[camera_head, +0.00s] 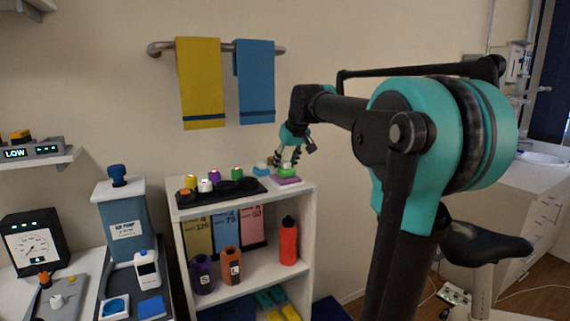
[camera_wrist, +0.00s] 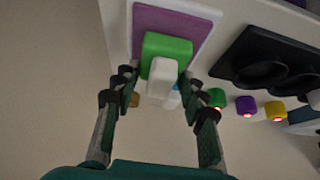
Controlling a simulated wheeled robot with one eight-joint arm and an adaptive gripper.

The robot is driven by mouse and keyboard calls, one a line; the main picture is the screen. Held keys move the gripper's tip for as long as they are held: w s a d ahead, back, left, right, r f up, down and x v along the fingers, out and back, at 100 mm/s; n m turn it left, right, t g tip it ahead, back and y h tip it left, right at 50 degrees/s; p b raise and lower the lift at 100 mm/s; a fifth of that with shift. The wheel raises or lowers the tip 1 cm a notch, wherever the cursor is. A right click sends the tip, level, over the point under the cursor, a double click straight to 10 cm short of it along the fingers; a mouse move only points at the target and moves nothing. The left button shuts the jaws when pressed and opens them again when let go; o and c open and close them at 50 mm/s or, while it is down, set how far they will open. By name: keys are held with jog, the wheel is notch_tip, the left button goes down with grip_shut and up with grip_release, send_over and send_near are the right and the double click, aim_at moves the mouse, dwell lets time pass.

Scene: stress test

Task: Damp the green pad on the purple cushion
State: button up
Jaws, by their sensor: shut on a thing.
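My gripper (camera_head: 290,155) is over the top right of the white shelf unit. In the wrist view its fingers (camera_wrist: 158,82) are on either side of the white handle of the green pad (camera_wrist: 168,46), shut on it. The green pad also shows in the head view (camera_head: 287,170). The purple cushion (camera_wrist: 205,20), a flat square with a pale border, lies under the pad; it also shows in the head view (camera_head: 286,181). The pad overlaps the cushion in both views. I cannot tell whether the pad presses on it or hovers just above.
A black tray (camera_head: 210,195) with round wells stands beside the cushion, with several coloured-lidded pots behind it. A blue piece (camera_head: 261,165) is just left of the gripper. Yellow (camera_head: 202,85) and blue (camera_head: 255,80) towels hang on the wall behind. A red bottle (camera_head: 288,242) stands on the shelf below.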

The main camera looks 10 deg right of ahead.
aim_at(285, 160)
jog(key=shift+f, duration=0.55)
dwell(1.4)
jog(key=shift+r, duration=3.55)
jog(key=shift+s, duration=0.1)
